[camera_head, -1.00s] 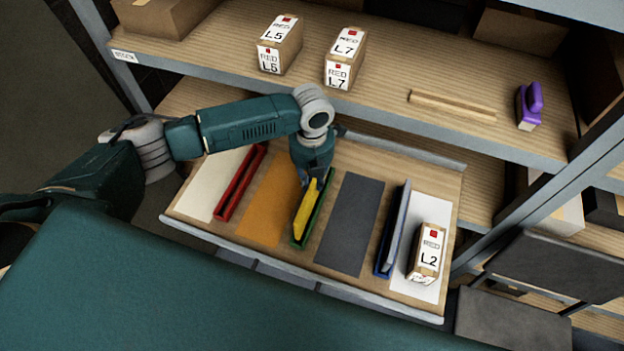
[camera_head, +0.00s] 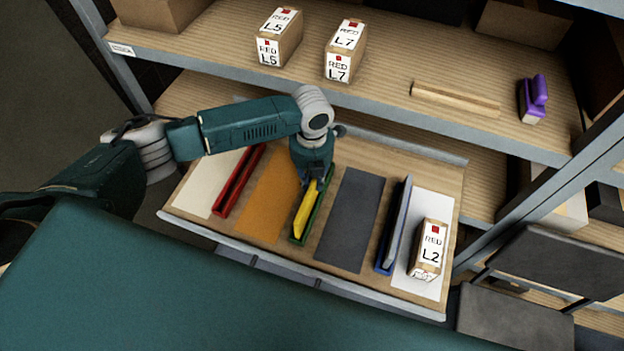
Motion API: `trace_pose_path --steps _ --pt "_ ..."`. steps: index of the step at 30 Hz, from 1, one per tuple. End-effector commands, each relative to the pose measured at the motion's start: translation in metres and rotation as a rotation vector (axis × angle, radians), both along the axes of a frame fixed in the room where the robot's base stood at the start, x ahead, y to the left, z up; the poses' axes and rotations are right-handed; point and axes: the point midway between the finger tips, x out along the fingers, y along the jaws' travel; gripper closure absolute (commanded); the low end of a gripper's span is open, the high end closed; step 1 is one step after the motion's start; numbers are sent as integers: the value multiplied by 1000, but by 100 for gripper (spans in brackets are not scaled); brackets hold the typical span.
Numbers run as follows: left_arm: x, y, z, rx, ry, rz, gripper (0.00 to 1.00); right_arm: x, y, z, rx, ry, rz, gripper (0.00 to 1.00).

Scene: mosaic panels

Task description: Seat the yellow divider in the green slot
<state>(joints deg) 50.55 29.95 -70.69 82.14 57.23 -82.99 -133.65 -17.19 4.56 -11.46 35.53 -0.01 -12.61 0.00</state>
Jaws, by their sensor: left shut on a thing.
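The yellow divider (camera_head: 305,209) stands on edge in or just over the green slot (camera_head: 297,240); I cannot tell if it touches the slot's bottom. The green slot is a narrow green holder on the pull-out tray (camera_head: 338,283), between an orange panel and a dark grey panel. My left gripper (camera_head: 314,180) is over the far end of the slot, shut on the divider's far end, and hides that end. My right gripper is not in view.
A red slot (camera_head: 236,185) lies to the left, past the orange panel (camera_head: 262,210). A blue slot (camera_head: 384,262) with a grey divider (camera_head: 398,222) and a box marked L2 (camera_head: 430,245) stand to the right. The shelf (camera_head: 380,75) above the tray holds boxes, a wooden strip and a purple-handled tool.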

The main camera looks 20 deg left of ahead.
Motion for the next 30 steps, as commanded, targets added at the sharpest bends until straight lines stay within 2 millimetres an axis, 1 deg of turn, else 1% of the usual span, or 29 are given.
trace_pose_path --steps 24,25,26,27,28,30 --pt "0 0 -21 -1 -1 0 100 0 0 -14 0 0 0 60" --pt "0 0 -20 -1 -1 0 75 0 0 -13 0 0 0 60" --pt "0 0 -20 -1 -1 0 69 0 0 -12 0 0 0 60" --pt "0 0 -20 -1 -1 0 61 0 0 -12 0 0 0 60" --pt "0 0 -20 -1 -1 0 59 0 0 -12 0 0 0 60" --pt "0 0 -20 0 -1 0 59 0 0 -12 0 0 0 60"
